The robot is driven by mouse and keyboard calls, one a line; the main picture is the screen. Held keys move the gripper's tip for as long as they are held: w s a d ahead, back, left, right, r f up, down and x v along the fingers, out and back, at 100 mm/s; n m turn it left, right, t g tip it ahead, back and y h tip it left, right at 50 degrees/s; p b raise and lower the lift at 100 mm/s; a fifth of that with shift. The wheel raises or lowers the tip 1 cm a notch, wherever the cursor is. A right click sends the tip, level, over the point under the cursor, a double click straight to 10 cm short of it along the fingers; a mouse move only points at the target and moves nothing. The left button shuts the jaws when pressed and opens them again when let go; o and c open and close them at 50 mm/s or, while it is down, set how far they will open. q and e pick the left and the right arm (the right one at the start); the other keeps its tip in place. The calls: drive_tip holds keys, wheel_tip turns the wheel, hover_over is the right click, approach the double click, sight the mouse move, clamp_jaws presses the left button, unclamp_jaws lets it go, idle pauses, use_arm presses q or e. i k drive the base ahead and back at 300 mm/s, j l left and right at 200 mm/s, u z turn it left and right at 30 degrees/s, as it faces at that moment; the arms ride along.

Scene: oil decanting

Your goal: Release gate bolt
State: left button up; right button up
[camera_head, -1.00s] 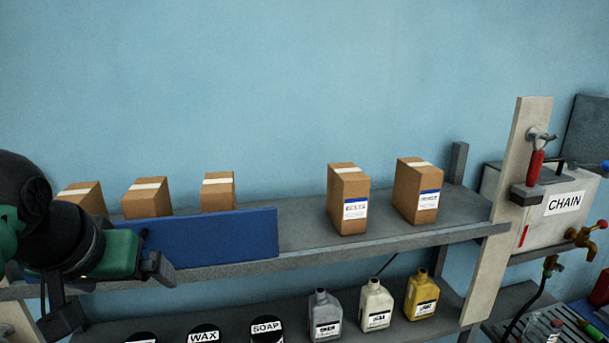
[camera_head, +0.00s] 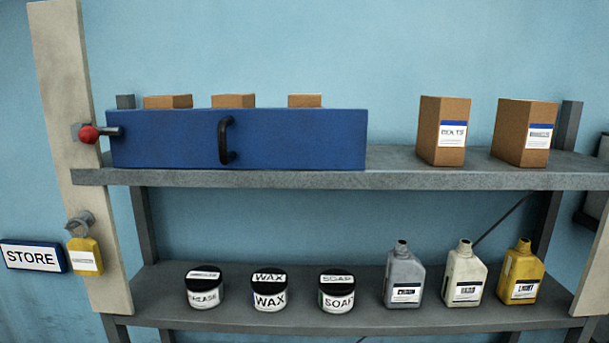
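The gate bolt (camera_head: 108,132) is a dark rod with a red knob (camera_head: 89,135), mounted on the left pale upright post. Its right end reaches the left edge of the blue gate panel (camera_head: 290,140); I cannot tell whether it is engaged. The panel stands upright along the front of the upper shelf and carries a black handle (camera_head: 225,140). Neither of my grippers is in view.
Boxes (camera_head: 233,101) stand partly hidden behind the panel; two more (camera_head: 443,131) stand openly at right. The lower shelf (camera_head: 350,318) holds jars (camera_head: 270,292) and bottles (camera_head: 404,276). A yellow tag (camera_head: 85,257) hangs from a hook beside a STORE sign (camera_head: 33,256).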

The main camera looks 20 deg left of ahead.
sight(89, 134)
drive_tip(key=u, duration=1.55)
